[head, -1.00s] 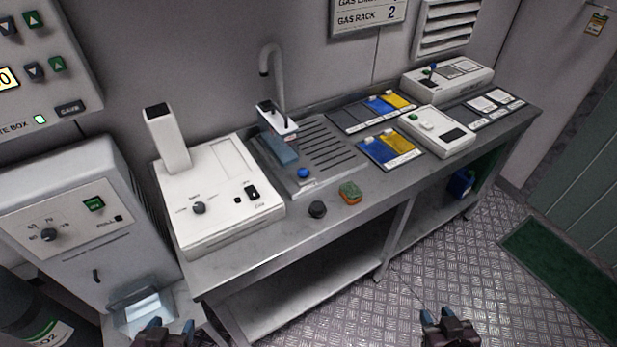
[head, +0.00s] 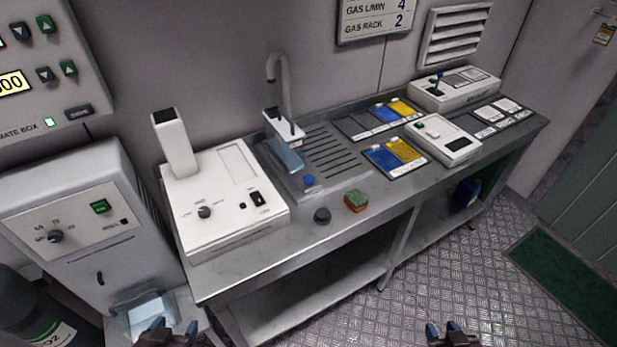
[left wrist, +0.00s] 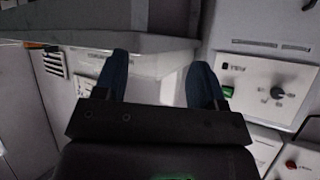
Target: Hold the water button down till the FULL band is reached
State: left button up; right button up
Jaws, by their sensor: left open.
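A round blue button (head: 309,181) sits on the front of the metal drain tray, which I take to be the water button. Behind it, a bluish see-through vessel (head: 287,157) stands under the curved grey tap (head: 280,75), with a white-and-black fitting at its top. No FULL band can be read at this size. My left gripper (head: 172,328) is at the bottom edge, in front of the bench and well away from the button. It is open and empty, also in the left wrist view (left wrist: 160,82). My right gripper (head: 446,329) is open and empty over the floor.
A white device (head: 240,215) with a knob stands left of the tray. Blue and yellow packets (head: 383,160) and a white box are on the right.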

pick_arm(q)
jog(key=shift+s+f, duration=0.15)
jog(key=shift+s, duration=0.1)
